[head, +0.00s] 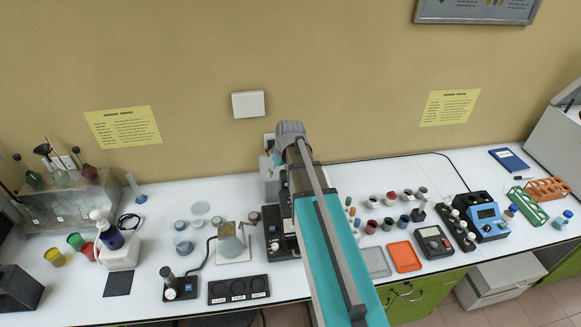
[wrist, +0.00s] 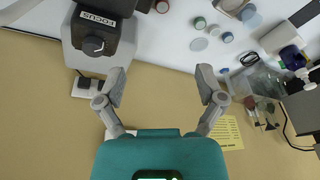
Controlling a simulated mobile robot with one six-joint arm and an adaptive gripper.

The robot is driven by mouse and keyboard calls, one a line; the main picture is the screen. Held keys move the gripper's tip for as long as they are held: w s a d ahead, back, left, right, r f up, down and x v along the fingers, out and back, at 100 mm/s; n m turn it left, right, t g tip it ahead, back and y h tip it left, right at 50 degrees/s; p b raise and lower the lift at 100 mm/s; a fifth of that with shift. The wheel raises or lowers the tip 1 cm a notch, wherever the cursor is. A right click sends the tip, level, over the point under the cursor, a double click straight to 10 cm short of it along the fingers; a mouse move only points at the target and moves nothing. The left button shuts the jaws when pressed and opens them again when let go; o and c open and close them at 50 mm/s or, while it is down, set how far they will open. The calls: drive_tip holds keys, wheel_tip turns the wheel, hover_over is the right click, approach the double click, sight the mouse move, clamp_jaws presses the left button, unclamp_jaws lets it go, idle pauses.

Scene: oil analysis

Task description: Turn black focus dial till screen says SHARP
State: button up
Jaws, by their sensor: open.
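In the wrist view, the black focus dial (wrist: 93,45) sits on a grey instrument (wrist: 110,58) at the upper left, below an upside-down label (wrist: 98,21) reading FOCUS. My gripper (wrist: 160,75) is open and empty, its two fingers wide apart. The dial lies to the left of the left finger, not between the fingers, with a visible gap in the picture. In the head view, my arm covers much of the instrument (head: 270,178), and the dial and my gripper's fingers are hidden. No screen text saying SHARP can be read in either view.
The wall (head: 200,60) is close behind the instrument.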

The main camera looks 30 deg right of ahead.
drive_tip(key=w+d+n+t, duration=0.1)
drive_tip(key=w+d, duration=0.4)
drive_tip(key=d, duration=0.6)
drive_tip(key=shift+w+d+r+t, duration=0.25)
drive_tip(key=shift+d+r+t, duration=0.05)
drive_tip(key=shift+d+r, duration=0.05)
drive_tip(key=shift+f, duration=0.1)
drive_tip(key=b+x, duration=1.2)
drive_tip(key=x, duration=0.1)
drive_tip(key=shift+w+a+f+b, duration=0.15)
drive_tip(key=shift+a+f+b, duration=0.1)
drive_tip(key=shift+b, duration=0.15)
